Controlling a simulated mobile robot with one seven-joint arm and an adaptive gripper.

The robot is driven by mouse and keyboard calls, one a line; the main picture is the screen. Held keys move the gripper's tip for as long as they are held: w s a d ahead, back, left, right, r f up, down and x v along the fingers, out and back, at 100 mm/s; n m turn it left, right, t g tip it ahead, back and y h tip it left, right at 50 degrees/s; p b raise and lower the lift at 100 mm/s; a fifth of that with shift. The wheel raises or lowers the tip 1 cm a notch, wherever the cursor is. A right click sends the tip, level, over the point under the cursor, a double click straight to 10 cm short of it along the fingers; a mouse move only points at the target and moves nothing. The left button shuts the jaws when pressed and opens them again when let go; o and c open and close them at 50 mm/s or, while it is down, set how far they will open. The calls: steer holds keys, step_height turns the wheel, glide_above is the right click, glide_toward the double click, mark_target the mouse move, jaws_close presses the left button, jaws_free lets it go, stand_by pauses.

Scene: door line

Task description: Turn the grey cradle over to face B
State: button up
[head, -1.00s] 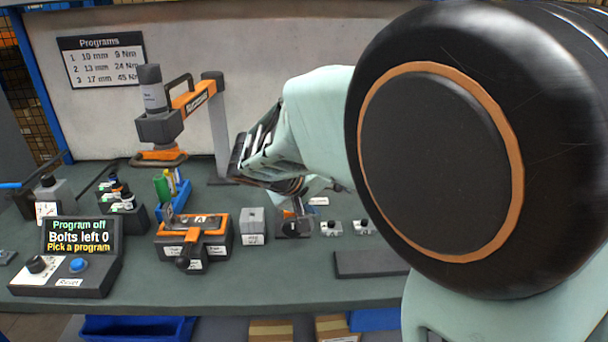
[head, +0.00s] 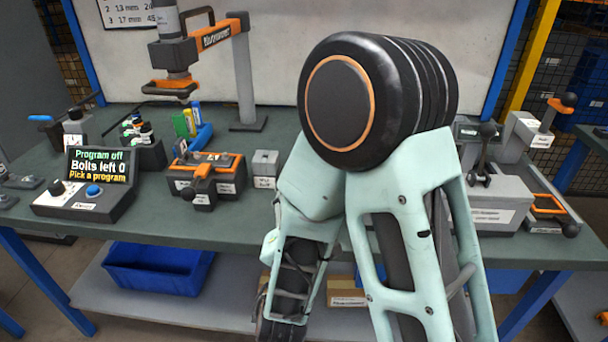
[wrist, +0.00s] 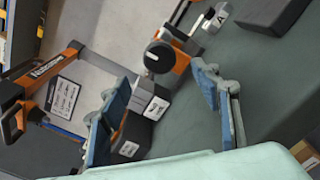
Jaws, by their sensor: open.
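In the wrist view, a light grey block marked A (wrist: 215,18) shows near the top, beside orange and grey metal parts. It looks like the grey cradle with its A mark showing; no B mark can be read. A round black knob (wrist: 158,56) sits on an orange part left of it. My gripper (wrist: 162,76) is open and empty, its two blue-grey fingers apart, short of the knob and block in the picture. In the head view my arm covers part of the bench, and I cannot make out the gripper or the cradle there.
A dark console (head: 88,182) and an orange clamp fixture (head: 207,178) stand left on the bench; an orange-armed tool (head: 190,60) rises behind. A small grey block (head: 264,168) is beside my arm. A grey box (head: 490,205) with a clamp stands right. A blue bin (head: 158,270) is below.

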steer(key=shift+w+f+b, duration=0.25)
steer(key=shift+w+b, duration=0.5)
steer(key=shift+b, duration=0.4)
steer(key=shift+w+b, duration=0.55)
steer(key=shift+b, duration=0.35)
steer(key=w, duration=0.8)
steer(key=shift+w+d+r, duration=0.1)
steer(key=shift+d+r, duration=0.1)
steer(key=shift+r, duration=0.05)
steer(key=c, duration=1.2)
